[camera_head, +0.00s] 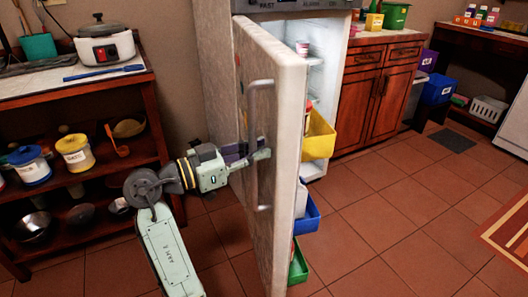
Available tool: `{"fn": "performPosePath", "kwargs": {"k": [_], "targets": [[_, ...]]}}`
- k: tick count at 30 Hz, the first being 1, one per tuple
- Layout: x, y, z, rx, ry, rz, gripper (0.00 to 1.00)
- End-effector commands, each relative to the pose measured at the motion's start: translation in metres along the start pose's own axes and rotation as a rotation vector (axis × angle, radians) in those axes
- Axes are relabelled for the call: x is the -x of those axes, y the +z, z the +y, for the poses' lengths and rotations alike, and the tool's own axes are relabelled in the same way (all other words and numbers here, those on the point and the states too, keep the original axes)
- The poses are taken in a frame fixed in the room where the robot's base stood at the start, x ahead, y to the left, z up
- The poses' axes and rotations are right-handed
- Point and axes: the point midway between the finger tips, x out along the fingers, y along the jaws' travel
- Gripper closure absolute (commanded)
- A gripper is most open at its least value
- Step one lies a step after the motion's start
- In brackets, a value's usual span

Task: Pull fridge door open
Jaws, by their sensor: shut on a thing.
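The fridge door (283,120) is pale grey and stands well open, swung out from the fridge body toward me. Its long vertical handle (250,110) is on the door's outer face. My gripper (256,157) is at the handle's middle height, shut on the handle, and the arm reaches in from the lower left. The fingers partly overlap the bar, so the exact contact is hard to see. The fridge interior (319,75) shows behind the door's edge.
A yellow bin (320,137), a blue bin (308,215) and a green bin (298,264) sit on the door's inner side. A wooden shelf with pots and jars stands at left.

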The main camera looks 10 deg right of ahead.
Motion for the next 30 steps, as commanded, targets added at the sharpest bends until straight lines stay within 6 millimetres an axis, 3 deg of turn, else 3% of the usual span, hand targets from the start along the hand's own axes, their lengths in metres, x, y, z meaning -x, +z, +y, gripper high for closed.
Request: {"fn": "performPosePath", "kwargs": {"k": [10,11,15,24,30], "targets": [[0.0,0.002,0.004,-0.002,0.013,-0.006,1.0],[0.0,0.002,0.004,-0.002,0.013,-0.006,0.86],[0.0,0.002,0.004,-0.002,0.012,-0.006,0.77],[0.003,0.001,0.002,-0.001,0.006,-0.004,0.77],[0.03,0.001,0.001,0.0,0.003,-0.003,0.77]]}}
